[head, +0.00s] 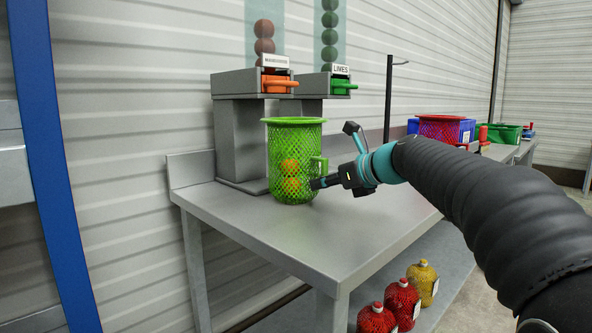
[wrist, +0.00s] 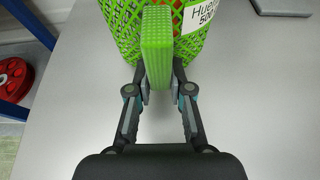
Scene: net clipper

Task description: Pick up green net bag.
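The green net bag (head: 300,133) stands upright on the grey table below the two dispensers, with orange round items inside. Its green handle (head: 319,164) sticks out to the right, towards my gripper (head: 316,184). In the wrist view the green net bag (wrist: 123,25) is at the top, with a white label partly in view. Its handle (wrist: 157,45) lies between the fingers of my gripper (wrist: 161,80). The fingers are drawn in and appear to press on both sides of the handle. The handle hides part of the finger pads.
Two dispensers, one with an orange lever (head: 279,84) and one with a green lever (head: 343,84), overhang the bag. The table (head: 335,228) is clear in front. Red and yellow net bags (head: 403,301) sit below. Blue and green crates (head: 505,133) stand farther back.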

